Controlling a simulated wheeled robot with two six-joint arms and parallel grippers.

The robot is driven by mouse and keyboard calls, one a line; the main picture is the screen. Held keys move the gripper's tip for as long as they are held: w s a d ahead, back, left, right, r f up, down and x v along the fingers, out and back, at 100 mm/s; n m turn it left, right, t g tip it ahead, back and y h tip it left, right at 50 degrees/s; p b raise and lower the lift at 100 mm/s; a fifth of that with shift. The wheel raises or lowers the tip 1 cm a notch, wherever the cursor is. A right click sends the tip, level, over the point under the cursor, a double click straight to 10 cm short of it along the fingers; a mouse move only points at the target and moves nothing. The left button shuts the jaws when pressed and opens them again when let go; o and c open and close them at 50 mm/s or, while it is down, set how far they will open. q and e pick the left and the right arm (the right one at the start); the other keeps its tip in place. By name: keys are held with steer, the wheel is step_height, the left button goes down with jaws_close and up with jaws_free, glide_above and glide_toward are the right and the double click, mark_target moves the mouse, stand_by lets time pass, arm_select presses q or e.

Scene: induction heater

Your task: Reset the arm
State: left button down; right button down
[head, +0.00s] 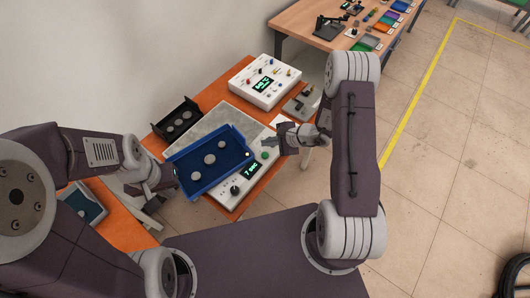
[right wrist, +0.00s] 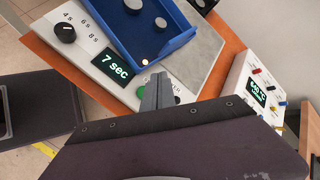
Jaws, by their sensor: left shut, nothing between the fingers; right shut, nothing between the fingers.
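My right gripper (head: 270,142) is shut and empty, just right of the blue tray and above the heater's front panel. In the right wrist view its closed fingers (right wrist: 157,92) partly cover a green button (right wrist: 142,90). My left gripper (head: 153,203) is shut and empty, low and to the left of the blue tray. The induction heater (head: 231,193) has a knob and a display reading "7 sec" (right wrist: 117,62). The blue tray (head: 196,181) rests over the heater with several round metal pieces in it.
A black tray (head: 164,129) with metal pieces stands behind the blue one. A white control box (head: 250,88) with a lit display is at the back of the orange table (head: 208,97). Another table (head: 300,20) stands beyond. The floor to the right is mostly clear.

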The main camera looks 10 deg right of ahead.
stand_by(0.8)
steer(key=w+a+r+n, duration=0.3)
steer(key=a+r, duration=0.1)
steer(key=r, duration=0.5)
steer(key=s+a+r+n+g+y, duration=0.1)
steer(key=s+a+r+n+g, duration=0.2)
steer(key=s+a+r+n, duration=0.4)
steer(key=s+d+n+g+h, duration=0.25)
steer(key=s+d+n, duration=0.2)
steer(key=s, duration=0.55)
steer(key=s+d+f+n+h, duration=0.2)
steer(key=d+h, duration=0.3)
steer(key=d, duration=0.5)
steer(key=shift+s+f+t, duration=0.15)
steer(key=shift+s+t, duration=0.2)
steer(key=shift+s, duration=0.3)
